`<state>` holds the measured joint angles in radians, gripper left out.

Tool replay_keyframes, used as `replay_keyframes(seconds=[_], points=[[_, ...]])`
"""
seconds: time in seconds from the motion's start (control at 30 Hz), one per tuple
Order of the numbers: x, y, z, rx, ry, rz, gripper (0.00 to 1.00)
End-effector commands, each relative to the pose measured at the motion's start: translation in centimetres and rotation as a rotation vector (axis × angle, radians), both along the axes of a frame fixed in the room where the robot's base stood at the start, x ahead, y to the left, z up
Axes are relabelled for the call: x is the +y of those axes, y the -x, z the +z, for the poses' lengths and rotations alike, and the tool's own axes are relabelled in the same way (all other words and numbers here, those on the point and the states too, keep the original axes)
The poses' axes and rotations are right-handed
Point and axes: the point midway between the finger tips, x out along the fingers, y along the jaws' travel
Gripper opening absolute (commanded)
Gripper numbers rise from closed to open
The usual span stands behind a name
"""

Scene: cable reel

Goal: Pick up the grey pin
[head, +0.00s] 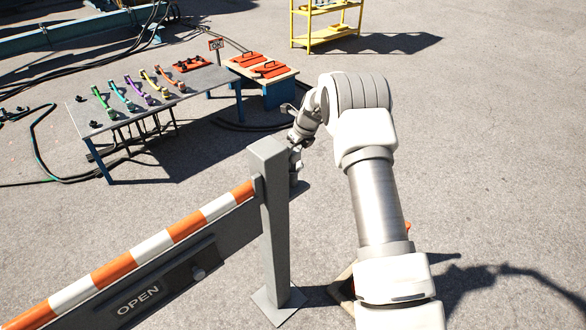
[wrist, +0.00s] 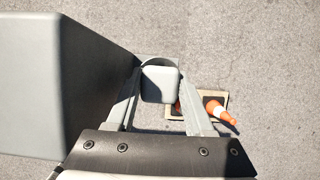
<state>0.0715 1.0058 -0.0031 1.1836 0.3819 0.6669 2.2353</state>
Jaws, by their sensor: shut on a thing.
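The grey pin (wrist: 160,88) shows in the wrist view as a pale grey block with rounded corners between my fingers. My gripper (wrist: 161,80) is shut on it, one finger on each side. A rounded grey rim shows just beyond the pin; I cannot tell whether the pin sits inside it or is clear of it. In the head view my gripper (head: 296,158) is beside the top of the grey post, on its right and partly hidden by it. The pin cannot be made out clearly there.
The grey post (head: 274,220) stands close on the gripper's left; it also fills the left of the wrist view (wrist: 60,85). A striped barrier arm (head: 185,225) with an OPEN plate joins it. A traffic cone (wrist: 222,113) lies below. A table (head: 205,82) with coloured handles stands behind.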

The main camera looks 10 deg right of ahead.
Motion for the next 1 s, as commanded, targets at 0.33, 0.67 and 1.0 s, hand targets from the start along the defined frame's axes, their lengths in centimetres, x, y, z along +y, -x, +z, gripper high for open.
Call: replay_keyframes(seconds=[0.33, 0.67, 1.0], points=[[0.0, 0.0, 0.0, 0.0, 0.0, 0.0, 0.0], [0.0, -0.1, 0.3, -0.002, 0.0, 0.0, 0.0], [0.0, -0.1, 5.9, -0.007, 0.001, 0.001, 0.0]])
